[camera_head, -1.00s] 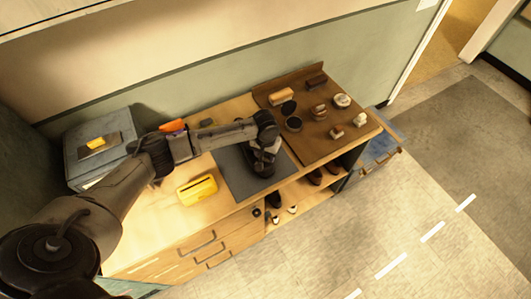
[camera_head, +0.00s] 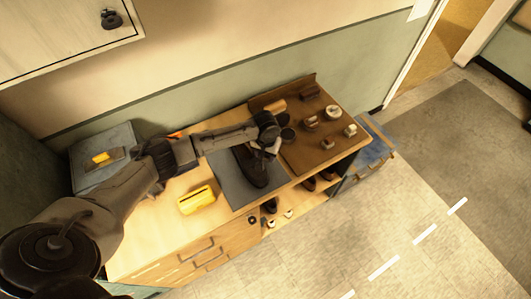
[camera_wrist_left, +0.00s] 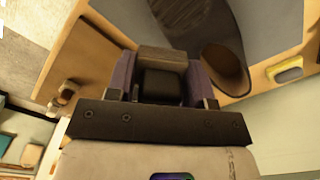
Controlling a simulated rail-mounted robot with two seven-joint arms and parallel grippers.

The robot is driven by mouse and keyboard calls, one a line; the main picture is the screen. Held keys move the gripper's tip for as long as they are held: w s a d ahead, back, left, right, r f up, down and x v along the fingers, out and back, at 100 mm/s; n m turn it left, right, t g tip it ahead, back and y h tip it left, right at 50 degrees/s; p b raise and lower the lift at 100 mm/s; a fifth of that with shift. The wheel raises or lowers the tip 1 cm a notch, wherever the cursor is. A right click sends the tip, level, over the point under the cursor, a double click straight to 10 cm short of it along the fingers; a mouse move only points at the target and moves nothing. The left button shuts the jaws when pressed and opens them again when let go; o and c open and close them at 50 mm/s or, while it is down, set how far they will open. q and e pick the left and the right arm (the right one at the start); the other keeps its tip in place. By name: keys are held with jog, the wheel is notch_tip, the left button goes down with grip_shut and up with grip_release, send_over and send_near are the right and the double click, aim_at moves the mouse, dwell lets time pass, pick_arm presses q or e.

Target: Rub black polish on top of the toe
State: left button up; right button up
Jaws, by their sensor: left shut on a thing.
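A dark shoe (camera_head: 248,168) lies on a grey mat (camera_head: 222,168) on the wooden bench. My left gripper (camera_head: 272,148) is over the right side of the mat, close to the shoe; the arm hides part of it. In the left wrist view its purple-sided fingers (camera_wrist_left: 168,78) are shut on a small applicator (camera_wrist_left: 162,86) with a brown-grey block and a black part. Whether the applicator touches the shoe cannot be told. A dark round tin (camera_head: 288,134) sits just right of the gripper. My right gripper is not in view.
A brown board (camera_head: 308,160) at the right holds a wooden brush (camera_head: 275,106), a dark brush (camera_head: 309,93), a light tin (camera_head: 333,112) and small blocks. More shoes sit on the shelf below. A grey case (camera_head: 95,172) stands far left.

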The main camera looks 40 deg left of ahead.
pick_arm(q)
jog(key=shift+r, duration=1.05)
